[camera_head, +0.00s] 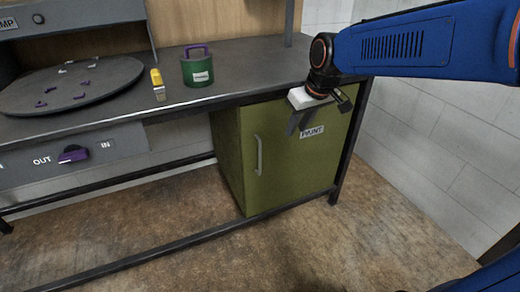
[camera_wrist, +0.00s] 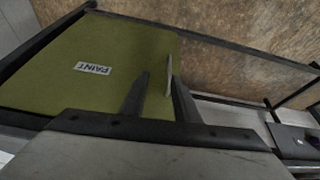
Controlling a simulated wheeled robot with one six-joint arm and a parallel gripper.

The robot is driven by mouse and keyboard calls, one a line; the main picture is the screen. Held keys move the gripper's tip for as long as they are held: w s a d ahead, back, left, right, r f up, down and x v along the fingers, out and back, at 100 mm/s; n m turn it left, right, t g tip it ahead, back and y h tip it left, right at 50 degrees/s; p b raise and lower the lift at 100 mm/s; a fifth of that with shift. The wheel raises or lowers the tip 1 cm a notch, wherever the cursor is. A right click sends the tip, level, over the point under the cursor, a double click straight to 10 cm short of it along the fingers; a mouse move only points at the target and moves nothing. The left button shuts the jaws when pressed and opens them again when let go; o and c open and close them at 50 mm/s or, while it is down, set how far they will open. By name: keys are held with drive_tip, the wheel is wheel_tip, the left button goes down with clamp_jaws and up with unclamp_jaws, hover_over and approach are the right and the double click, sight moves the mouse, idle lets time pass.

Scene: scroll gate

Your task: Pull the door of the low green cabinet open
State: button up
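The low green cabinet (camera_head: 228,160) stands under the right part of the workbench. Its door (camera_head: 300,165) looks shut and carries a PAINT label; the door also shows in the wrist view (camera_wrist: 60,85). A pale vertical bar handle (camera_head: 258,155) is on the door's left side, and it shows in the wrist view (camera_wrist: 169,76). My gripper (camera_head: 298,130) is in front of the upper door, right of and above the handle in the head view. In the wrist view its two dark fingers (camera_wrist: 160,82) are apart, with the handle seen beyond them. It looks empty and not touching the handle.
The workbench top (camera_head: 240,68) overhangs the cabinet. It bears a green pot (camera_head: 197,70), a yellow-handled brush (camera_head: 157,82) and a dark round plate (camera_head: 70,85). A low rail (camera_head: 170,248) crosses the floor left of the cabinet. Floor in front of the door is clear.

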drive_tip(key=n, duration=0.1)
approach(260, 149)
drive_tip(key=x, duration=1)
drive_tip(key=shift+w+f, duration=0.2)
drive_tip(key=shift+w, duration=0.05)
clamp_jaws()
